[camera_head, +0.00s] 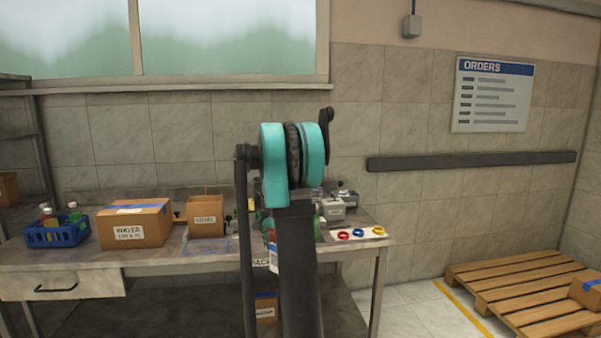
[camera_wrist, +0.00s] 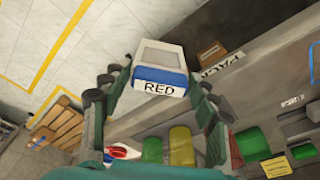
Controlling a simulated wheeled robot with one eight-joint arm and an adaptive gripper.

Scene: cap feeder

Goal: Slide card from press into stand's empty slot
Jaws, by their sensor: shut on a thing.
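In the wrist view, my gripper (camera_wrist: 156,84) is shut on a white card (camera_wrist: 160,58) with a blue band and a label reading RED. The card sits between the dark green fingers, its labelled edge facing the camera. In the head view, a bit of the card (camera_head: 273,258) shows beside my arm at the table's front edge; my arm hides most of the gripper. A grey device (camera_head: 333,209), perhaps the press, stands on the table right of my arm. I cannot make out the stand or its empty slot for sure.
A pallet (camera_head: 520,290) is on the right floor.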

